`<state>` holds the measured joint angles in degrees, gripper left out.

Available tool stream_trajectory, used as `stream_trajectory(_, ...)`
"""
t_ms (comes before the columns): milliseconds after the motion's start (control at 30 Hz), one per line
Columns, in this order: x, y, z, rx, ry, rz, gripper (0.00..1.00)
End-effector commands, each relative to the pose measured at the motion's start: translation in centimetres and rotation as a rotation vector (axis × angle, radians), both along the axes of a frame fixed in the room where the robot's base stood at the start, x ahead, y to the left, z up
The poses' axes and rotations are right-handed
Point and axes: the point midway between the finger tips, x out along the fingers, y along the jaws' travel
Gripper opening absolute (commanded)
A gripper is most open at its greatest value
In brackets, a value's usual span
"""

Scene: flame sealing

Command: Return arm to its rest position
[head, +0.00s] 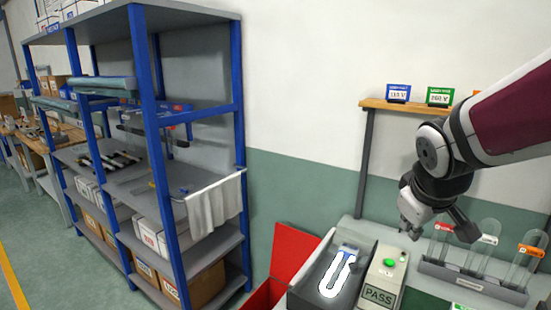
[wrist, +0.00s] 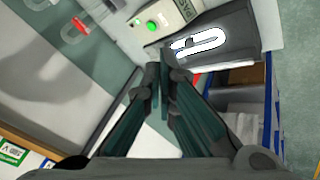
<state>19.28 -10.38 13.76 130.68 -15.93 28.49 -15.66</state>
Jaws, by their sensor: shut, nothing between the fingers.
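My gripper (wrist: 160,85) is shut and empty in the wrist view, its dark fingers together. In the head view my gripper (head: 413,230) hangs at the right, above the workbench and near the box with a green button. That box (head: 382,277) carries a PASS label, and it also shows in the wrist view (wrist: 160,22). The tube also shows in the wrist view (wrist: 200,42). My gripper appears apart from both.
A rack (head: 474,278) with several glass tubes stands right of my gripper. A wooden shelf (head: 408,108) with small coloured cards is on the wall behind my arm. A red bin (head: 292,252) and a blue-framed shelving unit (head: 158,140) stand to the left.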

Motion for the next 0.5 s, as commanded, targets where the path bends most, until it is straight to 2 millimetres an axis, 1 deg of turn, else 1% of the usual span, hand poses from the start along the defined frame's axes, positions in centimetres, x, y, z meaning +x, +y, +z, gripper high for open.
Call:
stream_trajectory(33,-1.6,0.7,0.9,0.017,-0.01,-0.026,0.0)
stream_trajectory(200,-7.1,2.7,2.6,0.114,-0.022,-0.131,0.0)
stream_trajectory(400,-13.3,5.0,3.3,0.261,-0.025,-0.226,0.0)
stream_trajectory(500,-15.8,5.9,3.3,0.329,-0.018,-0.256,0.0)
